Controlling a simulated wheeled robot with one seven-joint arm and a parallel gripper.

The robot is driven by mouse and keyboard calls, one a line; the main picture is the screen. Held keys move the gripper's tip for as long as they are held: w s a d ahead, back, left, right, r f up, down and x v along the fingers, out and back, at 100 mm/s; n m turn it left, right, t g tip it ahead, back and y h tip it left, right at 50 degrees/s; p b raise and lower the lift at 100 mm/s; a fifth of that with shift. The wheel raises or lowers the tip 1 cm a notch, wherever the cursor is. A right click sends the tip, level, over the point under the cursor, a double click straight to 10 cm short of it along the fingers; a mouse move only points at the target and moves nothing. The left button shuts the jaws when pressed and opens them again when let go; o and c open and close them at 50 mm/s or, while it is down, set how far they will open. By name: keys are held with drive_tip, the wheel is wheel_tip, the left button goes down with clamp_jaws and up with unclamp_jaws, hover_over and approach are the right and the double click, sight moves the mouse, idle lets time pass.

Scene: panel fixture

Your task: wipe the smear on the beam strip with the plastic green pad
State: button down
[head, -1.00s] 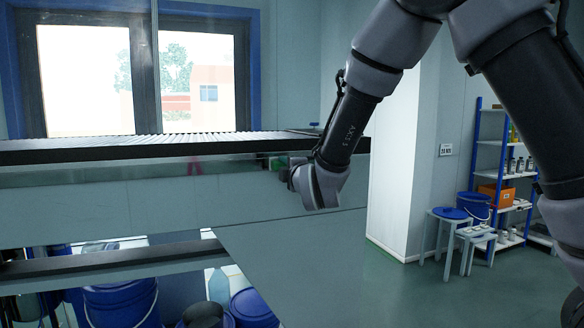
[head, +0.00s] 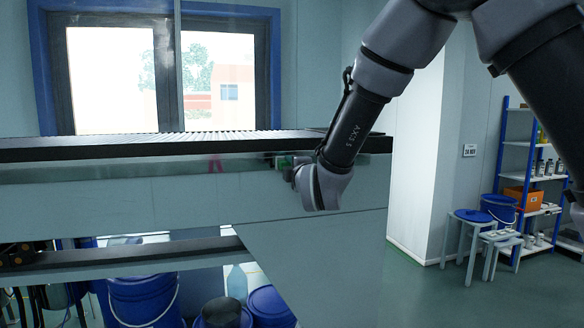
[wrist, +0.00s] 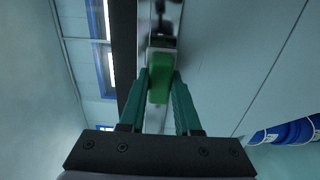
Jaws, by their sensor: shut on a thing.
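The smear (head: 216,163) is a small pink-red mark on the shiny beam strip (head: 130,170), below the dark beam edge in the head view. My gripper (wrist: 160,76) is shut on the green pad (wrist: 159,84), which sits between its two teal fingers. In the head view the pad (head: 283,161) shows as a small green patch at the strip, right of the smear and apart from it. My wrist hides most of the gripper there. In the wrist view the pad is over the strip (wrist: 172,12); I cannot tell whether it touches. Dark shapes show on the strip ahead of it.
The dark beam (head: 120,150) runs across in front of the window. A lower dark rail (head: 130,262) and blue buckets (head: 143,298) are below it. A white pillar (head: 415,170), stools (head: 468,232) and a shelf (head: 525,165) stand to the right.

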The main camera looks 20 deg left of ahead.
drive_tip(key=shift+v, duration=2.95)
drive_tip(key=v, duration=0.3)
drive_tip(key=x, duration=0.6)
drive_tip(key=shift+w+a, duration=0.15)
drive_tip(key=shift+w, duration=0.25)
drive_tip(key=shift+x, duration=1.05)
